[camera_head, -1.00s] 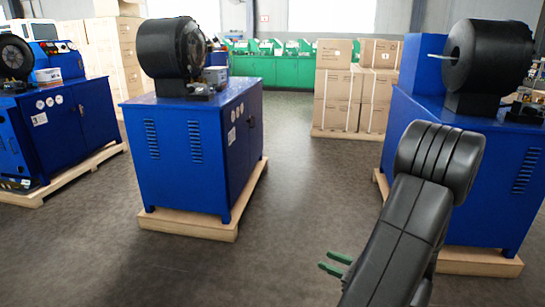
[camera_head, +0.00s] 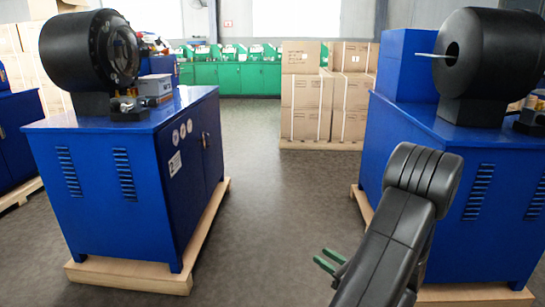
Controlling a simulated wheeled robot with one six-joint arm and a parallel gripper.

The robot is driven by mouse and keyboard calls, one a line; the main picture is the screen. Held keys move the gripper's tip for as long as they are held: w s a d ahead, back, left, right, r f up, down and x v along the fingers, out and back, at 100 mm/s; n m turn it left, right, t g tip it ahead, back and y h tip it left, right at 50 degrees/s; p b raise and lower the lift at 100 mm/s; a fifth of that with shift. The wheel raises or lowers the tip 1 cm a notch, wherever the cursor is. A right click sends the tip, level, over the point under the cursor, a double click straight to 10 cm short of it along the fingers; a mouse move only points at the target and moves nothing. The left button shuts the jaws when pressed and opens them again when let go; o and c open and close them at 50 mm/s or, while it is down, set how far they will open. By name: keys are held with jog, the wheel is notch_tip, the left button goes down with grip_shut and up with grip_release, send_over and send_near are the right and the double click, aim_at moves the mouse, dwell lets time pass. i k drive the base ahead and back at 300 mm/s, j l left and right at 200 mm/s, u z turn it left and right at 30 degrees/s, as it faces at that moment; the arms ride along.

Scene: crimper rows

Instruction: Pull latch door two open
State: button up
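The blue crimper cabinet (camera_head: 95,190) at left has doors on its right side, seen at a steep angle. The near door (camera_head: 185,200) carries a white label (camera_head: 175,163) that seems to read 2. A small dark latch (camera_head: 205,139) shows near the door seam, and the doors look shut. My gripper (camera_head: 329,260) has two green fingers slightly apart, with nothing between them. It is low in the aisle, right of the cabinet and well apart from the doors. Part of my black arm shows at lower right.
Another blue crimper cabinet (camera_head: 470,195) stands at right, close behind my arm. Wooden pallets (camera_head: 130,278) stick out below the cabinets. Stacked cartons (camera_head: 305,107) stand at the aisle's far end. The grey floor (camera_head: 265,190) between the cabinets is clear.

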aim_at(209, 109)
jog(key=i+u, duration=0.1)
jog(key=i, duration=0.45)
jog(key=i+l+u, duration=0.1)
jog(key=i, duration=0.5)
jog(key=i+l, duration=0.15)
jog(key=i, duration=0.4)
jog(key=j+u, duration=0.05)
